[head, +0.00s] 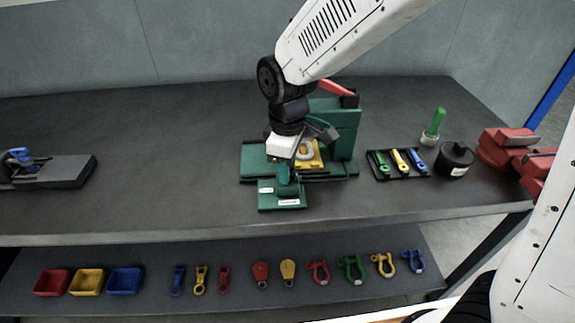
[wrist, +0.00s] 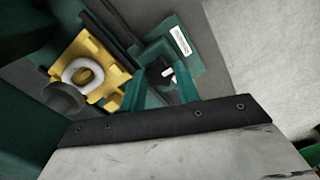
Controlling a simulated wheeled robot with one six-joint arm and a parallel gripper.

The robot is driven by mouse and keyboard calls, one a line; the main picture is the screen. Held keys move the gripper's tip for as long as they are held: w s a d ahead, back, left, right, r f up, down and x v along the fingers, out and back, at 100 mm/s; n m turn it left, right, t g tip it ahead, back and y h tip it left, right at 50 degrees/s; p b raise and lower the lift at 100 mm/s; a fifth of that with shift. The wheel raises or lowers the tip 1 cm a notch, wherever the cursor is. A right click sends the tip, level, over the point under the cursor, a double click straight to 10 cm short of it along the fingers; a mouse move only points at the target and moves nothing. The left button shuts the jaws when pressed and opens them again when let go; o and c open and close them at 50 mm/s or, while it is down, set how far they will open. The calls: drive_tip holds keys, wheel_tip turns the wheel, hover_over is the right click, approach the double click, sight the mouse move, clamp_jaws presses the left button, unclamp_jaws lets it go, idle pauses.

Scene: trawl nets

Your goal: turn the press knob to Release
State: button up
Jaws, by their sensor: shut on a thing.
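The green press (head: 337,125) stands on the dark bench, with a yellow block (head: 310,157) and a pale ring on its bed. The yellow block also shows in the wrist view (wrist: 88,70). A low green box (head: 267,204) with white label plates sits at its front; the lettering is too small to read. My gripper (head: 288,184) points down over this box. In the wrist view its teal fingers (wrist: 160,84) are closed around the small knob, whose white mark (wrist: 167,72) shows between them. The rest of the knob is hidden, so its setting cannot be told.
A red-handled lever (head: 337,88) rises behind my wrist. A black tray (head: 399,164) of coloured tools, a black pot (head: 454,158) and a red vise (head: 507,147) stand to the right. A grey device (head: 50,171) lies far left. The bench between it and the press is clear.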

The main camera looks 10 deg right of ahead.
idle(0.3)
drive_tip(key=o, duration=1)
drive_tip(key=shift+c, duration=0.2)
drive_tip(key=shift+r, duration=0.1)
wheel_tip(320, 180, up, 8)
drive_tip(key=shift+f, duration=0.15)
drive_tip(key=s+d+r+m, duration=0.2)
drive_tip(key=s+d+m, duration=0.4)
drive_tip(key=s+d, duration=0.4)
drive_tip(key=s+d+r+m+t, duration=0.1)
drive_tip(key=s+d+r+m, duration=0.2)
drive_tip(key=s+d+m, duration=0.4)
drive_tip(key=s+d, duration=0.2)
drive_tip(key=d, duration=0.1)
drive_tip(key=shift+s+d+r, duration=0.25)
drive_tip(key=shift+s+d, duration=0.15)
